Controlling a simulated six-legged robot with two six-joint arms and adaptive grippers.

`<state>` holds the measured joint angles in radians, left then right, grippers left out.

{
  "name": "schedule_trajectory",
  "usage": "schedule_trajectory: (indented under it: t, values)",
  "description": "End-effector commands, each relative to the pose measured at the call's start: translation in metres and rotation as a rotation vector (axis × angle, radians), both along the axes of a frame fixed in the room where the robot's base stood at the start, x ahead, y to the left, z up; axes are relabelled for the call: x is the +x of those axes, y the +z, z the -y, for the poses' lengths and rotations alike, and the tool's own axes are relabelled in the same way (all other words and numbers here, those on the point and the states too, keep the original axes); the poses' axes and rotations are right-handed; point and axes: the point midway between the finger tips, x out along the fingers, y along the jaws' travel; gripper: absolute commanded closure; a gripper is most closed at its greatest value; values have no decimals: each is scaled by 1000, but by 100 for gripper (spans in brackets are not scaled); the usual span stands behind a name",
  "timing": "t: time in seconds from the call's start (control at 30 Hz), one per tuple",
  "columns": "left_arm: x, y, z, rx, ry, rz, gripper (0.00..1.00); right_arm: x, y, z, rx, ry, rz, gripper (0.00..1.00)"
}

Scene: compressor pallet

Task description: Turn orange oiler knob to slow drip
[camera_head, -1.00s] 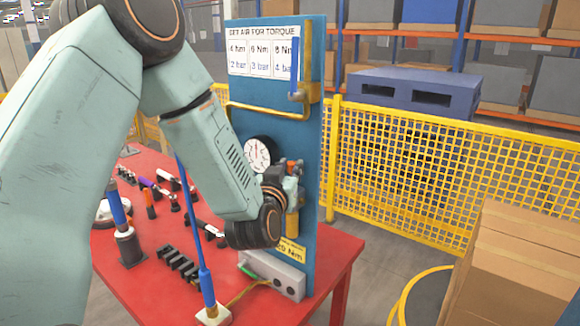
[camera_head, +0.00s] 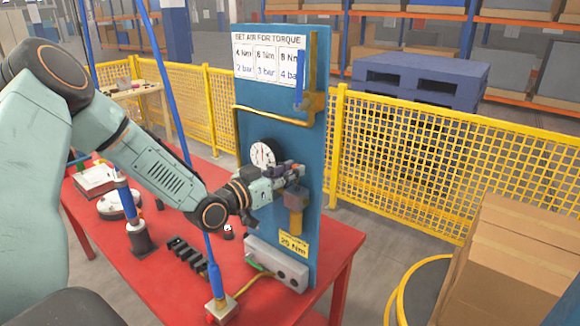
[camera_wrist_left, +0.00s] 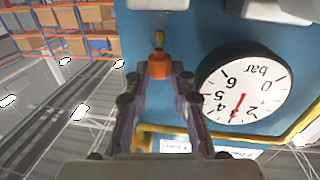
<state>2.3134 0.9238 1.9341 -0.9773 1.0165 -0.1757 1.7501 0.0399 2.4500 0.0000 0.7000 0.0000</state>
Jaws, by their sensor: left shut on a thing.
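The orange oiler knob (camera_wrist_left: 160,66) sits between the fingertips of my left gripper (camera_wrist_left: 160,75) in the left wrist view, with a finger against each side. In the head view, my left gripper (camera_head: 292,174) reaches from the left to the oiler on the blue panel (camera_head: 272,95) and hides the knob. The oiler's grey body (camera_head: 296,199) and amber bowl (camera_head: 295,222) show just below the gripper. My right gripper is not in view.
A round pressure gauge (camera_head: 262,153) is close beside the gripper; it also shows in the wrist view (camera_wrist_left: 243,95). A yellow pipe (camera_head: 272,116) runs above. The red table (camera_head: 325,262) holds tools and a grey block (camera_head: 278,263). A yellow mesh fence (camera_head: 420,150) stands behind.

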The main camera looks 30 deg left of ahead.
Motion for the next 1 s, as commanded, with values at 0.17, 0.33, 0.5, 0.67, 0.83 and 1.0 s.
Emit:
schedule_trajectory:
  t: [0.17, 0.33, 0.5, 0.67, 0.83, 1.0]
  values:
    - [0, 0, -1, 0, -33, 1, 100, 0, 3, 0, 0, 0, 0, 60]
    - [1, 0, -1, -1, -44, 1, 100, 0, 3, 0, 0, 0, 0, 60]
    - [1, 0, -1, -2, -45, 2, 100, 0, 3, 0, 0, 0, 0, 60]
    - [1, 1, -1, -2, -45, 2, 100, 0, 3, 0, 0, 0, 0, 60]
    - [1, 0, -1, -2, -45, 2, 62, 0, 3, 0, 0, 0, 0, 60]
    - [1, 1, -1, -1, -43, 2, 54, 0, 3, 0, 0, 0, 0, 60]
